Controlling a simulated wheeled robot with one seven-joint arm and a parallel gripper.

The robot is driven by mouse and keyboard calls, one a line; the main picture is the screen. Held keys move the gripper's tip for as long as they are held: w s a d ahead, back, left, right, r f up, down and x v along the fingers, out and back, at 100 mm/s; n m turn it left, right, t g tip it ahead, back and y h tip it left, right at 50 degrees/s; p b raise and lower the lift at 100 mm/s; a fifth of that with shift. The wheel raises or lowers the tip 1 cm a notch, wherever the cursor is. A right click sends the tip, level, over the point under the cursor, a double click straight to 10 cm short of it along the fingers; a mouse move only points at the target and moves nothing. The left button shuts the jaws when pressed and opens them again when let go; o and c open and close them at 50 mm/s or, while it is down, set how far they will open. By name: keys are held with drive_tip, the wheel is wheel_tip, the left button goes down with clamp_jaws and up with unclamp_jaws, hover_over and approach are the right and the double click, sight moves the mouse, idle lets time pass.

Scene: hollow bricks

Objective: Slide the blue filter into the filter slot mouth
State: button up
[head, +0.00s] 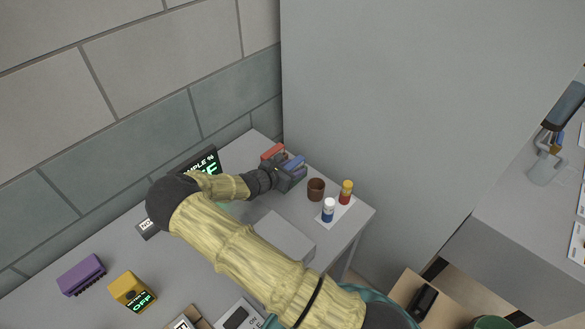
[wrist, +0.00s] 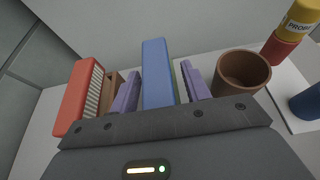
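The blue filter (wrist: 157,70) stands upright in the middle of the wrist view; in the head view its top shows blue (head: 293,162) at the table's back corner. My gripper (head: 283,176) reaches over it. Two lavender finger pieces in the wrist view flank the filter closely, left and right. The filter's lower part is hidden by my gripper's dark body. I cannot make out the filter slot mouth in either view.
A red filter (wrist: 78,97) stands left of the blue one, with a brown wooden piece (wrist: 112,88) between. A brown cup (head: 316,189) and two small bottles (head: 329,209) stand to the right. A black display (head: 207,160) and grey box (head: 272,238) are near my arm.

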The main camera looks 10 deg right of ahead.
drive_tip(key=shift+f, duration=0.1)
drive_tip(key=shift+f, duration=0.15)
drive_tip(key=b+v, duration=0.4)
drive_tip(key=v, duration=1.3)
drive_tip(key=shift+a, duration=0.3)
